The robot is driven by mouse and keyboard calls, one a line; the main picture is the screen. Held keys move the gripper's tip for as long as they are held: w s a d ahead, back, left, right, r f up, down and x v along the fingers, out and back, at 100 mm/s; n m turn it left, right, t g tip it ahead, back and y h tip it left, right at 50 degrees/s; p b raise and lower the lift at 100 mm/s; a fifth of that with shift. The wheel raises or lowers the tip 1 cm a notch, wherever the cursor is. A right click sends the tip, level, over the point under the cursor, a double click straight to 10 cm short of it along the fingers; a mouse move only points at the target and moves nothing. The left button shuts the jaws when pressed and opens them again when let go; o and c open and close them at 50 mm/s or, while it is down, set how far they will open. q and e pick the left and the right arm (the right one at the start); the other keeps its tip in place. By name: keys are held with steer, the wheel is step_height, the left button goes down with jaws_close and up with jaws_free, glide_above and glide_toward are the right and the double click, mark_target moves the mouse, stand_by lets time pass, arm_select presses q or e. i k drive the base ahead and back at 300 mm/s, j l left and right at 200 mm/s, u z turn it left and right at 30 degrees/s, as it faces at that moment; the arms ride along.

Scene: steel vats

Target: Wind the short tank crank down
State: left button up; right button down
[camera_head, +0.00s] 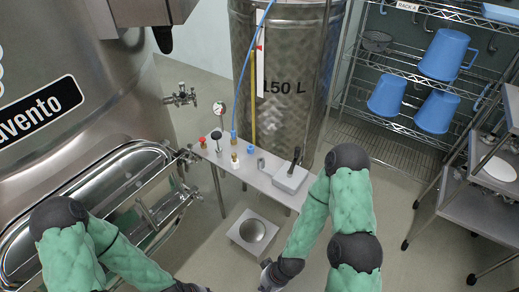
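The shorter steel tank (285,75), marked 150 L, stands at the back centre. On the steel shelf in front of it sits a pale grey box (290,180) with an upright black handle (296,158); I cannot tell for sure whether this is the crank. My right arm reaches down from the right, and its gripper (266,276) shows only in part at the bottom edge, below the shelf and apart from it. Its fingers cannot be made out. My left arm runs along the bottom left, and its gripper is below the frame.
A large steel vat (90,70) with a oval door (95,185) fills the left. The shelf (262,182) carries small valves and a gauge. Wire racks with blue jugs (445,55) and a steel trolley (465,210) stand right.

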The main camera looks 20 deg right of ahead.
mark_target(297, 149)
steer(key=l+u, duration=0.2)
steer(key=l, duration=0.35)
steer(key=l+u, duration=0.2)
steer(key=l, duration=0.35)
steer(key=l+u, duration=0.2)
steer(key=l, duration=0.3)
steer(key=k+l+u, duration=0.2)
steer(key=l, duration=0.3)
